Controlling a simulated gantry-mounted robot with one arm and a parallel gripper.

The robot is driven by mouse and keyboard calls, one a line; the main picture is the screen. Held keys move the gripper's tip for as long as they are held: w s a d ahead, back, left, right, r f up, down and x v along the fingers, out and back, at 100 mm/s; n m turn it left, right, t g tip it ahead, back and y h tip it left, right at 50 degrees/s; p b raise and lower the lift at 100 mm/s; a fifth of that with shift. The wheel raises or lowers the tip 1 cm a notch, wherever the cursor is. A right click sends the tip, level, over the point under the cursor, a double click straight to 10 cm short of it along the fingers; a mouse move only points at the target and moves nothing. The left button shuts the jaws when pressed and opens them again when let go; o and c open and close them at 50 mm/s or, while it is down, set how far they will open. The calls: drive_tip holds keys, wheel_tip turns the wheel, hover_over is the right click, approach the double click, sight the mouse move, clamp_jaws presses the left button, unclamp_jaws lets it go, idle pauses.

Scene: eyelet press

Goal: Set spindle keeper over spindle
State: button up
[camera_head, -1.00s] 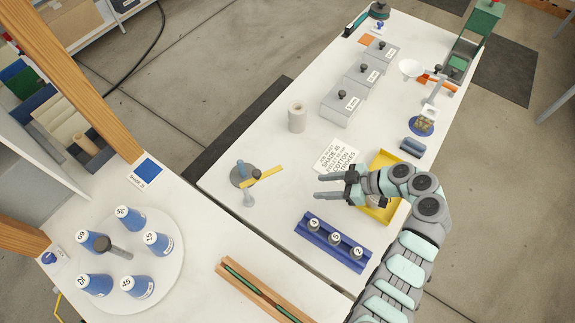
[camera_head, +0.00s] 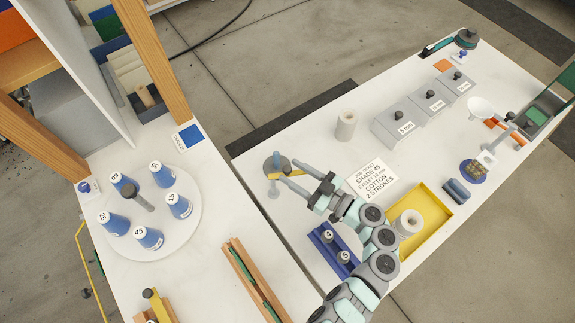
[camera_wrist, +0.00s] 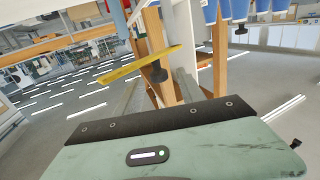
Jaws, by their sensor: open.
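A yellow bar with a dark knob, which looks like the spindle keeper (camera_head: 272,176), is at the far-left part of the right-hand table. A grey disc (camera_head: 267,166) carries an upright blue post, which looks like the spindle (camera_head: 277,157). A short grey post (camera_head: 273,192) stands in front of it. My gripper (camera_head: 289,170) is open, with its fingers around or just above the bar; I cannot tell if they touch it. The bar also shows in the wrist view (camera_wrist: 120,71), with its knob (camera_wrist: 158,73) hanging below.
A white turntable (camera_head: 184,229) with several blue spools stands on the left table. A blue rack (camera_head: 322,244) with weights and a yellow tray (camera_head: 448,205) lie near my arm. A printed card (camera_head: 372,180) and a white cylinder (camera_head: 346,126) lie behind.

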drive_tip(key=shift+x, duration=1.35)
drive_tip(key=shift+c, duration=0.4)
clamp_jaws()
